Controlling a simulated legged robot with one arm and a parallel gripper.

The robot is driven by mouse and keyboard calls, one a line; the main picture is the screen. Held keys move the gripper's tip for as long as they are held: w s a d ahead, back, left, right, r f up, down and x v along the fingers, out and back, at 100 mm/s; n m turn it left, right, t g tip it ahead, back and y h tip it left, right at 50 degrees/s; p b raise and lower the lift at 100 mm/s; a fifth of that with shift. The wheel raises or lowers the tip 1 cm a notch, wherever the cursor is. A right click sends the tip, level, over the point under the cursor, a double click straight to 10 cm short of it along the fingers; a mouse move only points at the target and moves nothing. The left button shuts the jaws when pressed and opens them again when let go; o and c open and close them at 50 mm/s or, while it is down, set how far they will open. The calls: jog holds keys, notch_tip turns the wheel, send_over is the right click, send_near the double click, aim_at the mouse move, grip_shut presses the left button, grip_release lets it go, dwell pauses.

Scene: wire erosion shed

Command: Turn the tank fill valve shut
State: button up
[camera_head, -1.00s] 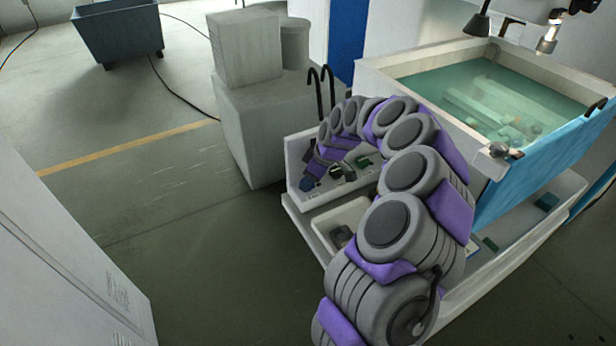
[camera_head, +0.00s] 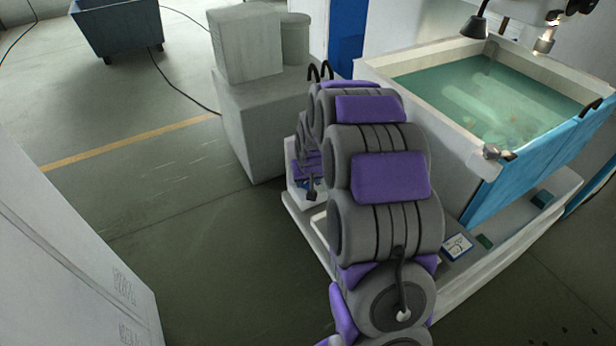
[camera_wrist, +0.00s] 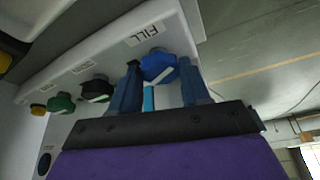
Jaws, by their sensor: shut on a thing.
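In the wrist view, the fill valve is a blue knob (camera_wrist: 158,66) on a pale panel (camera_wrist: 112,62), just below an upside-down "FILL" label (camera_wrist: 145,35). My gripper (camera_wrist: 161,84) has one dark blue finger on each side of this knob and is shut on it. The near side of the knob sits between the fingers. In the head view, my arm covers most of the panel, and the blue knob cannot be made out there. The white tank (camera_head: 452,160) stands to the right of my arm, with greenish water in it.
Grey boxes (camera_head: 262,125) stand behind the arm; a blue-grey bin (camera_head: 118,28) is farther back.

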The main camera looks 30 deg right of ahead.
jog(key=m+h, duration=0.1)
jog(key=m, duration=0.1)
jog(key=m+g, duration=0.1)
jog(key=m, duration=0.2)
jog(key=shift+w+a+h, duration=0.15)
jog(key=shift+a+h, duration=0.05)
jog(key=shift+h, duration=0.2)
jog(key=shift+m, duration=0.4)
jog(key=o, duration=0.8)
jog(key=p+v, duration=0.2)
jog(key=v, duration=1.5)
jog(key=shift+a+r, duration=0.15)
jog(key=shift+a, duration=0.1)
